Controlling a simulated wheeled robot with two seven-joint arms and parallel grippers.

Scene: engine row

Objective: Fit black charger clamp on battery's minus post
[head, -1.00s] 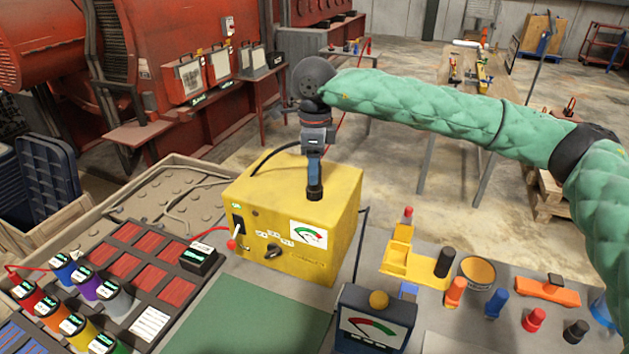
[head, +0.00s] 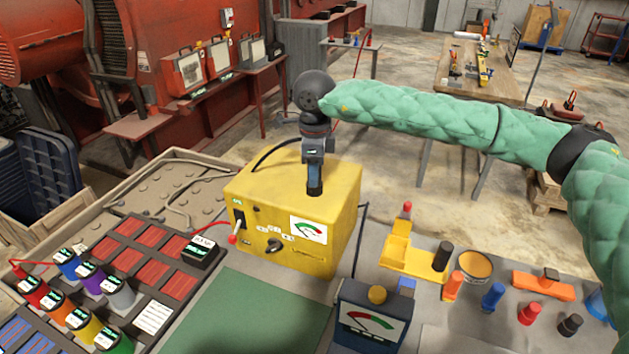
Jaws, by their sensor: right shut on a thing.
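My right gripper (head: 314,188) hangs fingers-down over the yellow charger box (head: 290,225), at the end of my green-sleeved arm. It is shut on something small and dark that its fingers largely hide. A black cable (head: 275,152) arches from behind the charger to this gripper, so the held thing appears to be the black charger clamp. From this angle I cannot tell whether the gripper touches the charger or is behind its top. I cannot make out the battery or its minus post. My left gripper is not in view.
A dark meter box (head: 370,318) stands in front of the charger. A yellow tray (head: 412,258), coloured pegs and an orange piece (head: 543,287) lie to the right. A panel with coloured pots (head: 110,292) is at left. The green mat (head: 235,315) is bare.

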